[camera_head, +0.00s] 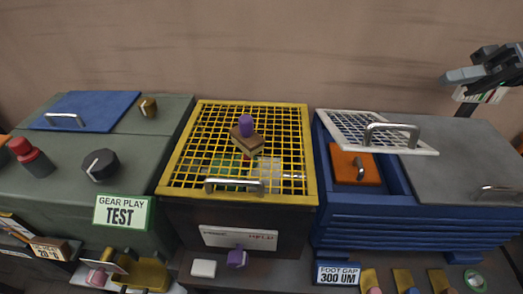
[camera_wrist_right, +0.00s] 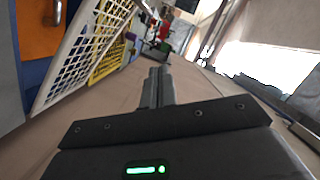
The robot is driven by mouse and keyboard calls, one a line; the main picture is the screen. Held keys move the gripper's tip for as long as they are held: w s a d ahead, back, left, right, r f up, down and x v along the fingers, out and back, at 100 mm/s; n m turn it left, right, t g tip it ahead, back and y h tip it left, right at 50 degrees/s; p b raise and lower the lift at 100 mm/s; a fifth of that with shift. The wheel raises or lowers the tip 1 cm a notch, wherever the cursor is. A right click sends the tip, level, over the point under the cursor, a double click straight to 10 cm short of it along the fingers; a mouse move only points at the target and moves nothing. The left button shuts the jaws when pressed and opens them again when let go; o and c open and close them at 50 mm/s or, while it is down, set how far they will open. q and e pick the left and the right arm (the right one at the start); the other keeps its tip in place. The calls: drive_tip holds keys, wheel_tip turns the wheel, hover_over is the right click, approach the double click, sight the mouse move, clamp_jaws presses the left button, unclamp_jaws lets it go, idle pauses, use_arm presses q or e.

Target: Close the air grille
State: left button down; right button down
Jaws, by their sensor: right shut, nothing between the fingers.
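The air grille looks to be the white slotted panel (camera_head: 365,130) with a metal bar handle, on the blue box (camera_head: 385,222). It stands open, tilted up over an opening; an orange block with a handle (camera_head: 355,166) shows in the opening below it. In the right wrist view the white grille (camera_wrist_right: 82,55) shows at the left, tilted. My right gripper (camera_head: 447,77) is shut and empty, in the air behind and to the right of the grille, apart from it. Its closed fingers also show in the right wrist view (camera_wrist_right: 157,76). My left gripper is not in view.
A yellow mesh lid (camera_head: 200,150) with a purple-knobbed brown block (camera_head: 247,138) covers the middle box. A grey lid (camera_head: 465,160) with a handle lies right of the grille. A green box (camera_head: 60,205) stands left. Signs and small items line the front.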

sight(393, 140)
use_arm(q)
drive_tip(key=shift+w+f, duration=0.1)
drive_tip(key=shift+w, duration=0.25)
use_arm(e)
drive_tip(key=shift+w+d+f, duration=0.1)
drive_tip(key=shift+w+f, duration=0.05)
drive_tip(key=shift+f, duration=0.4)
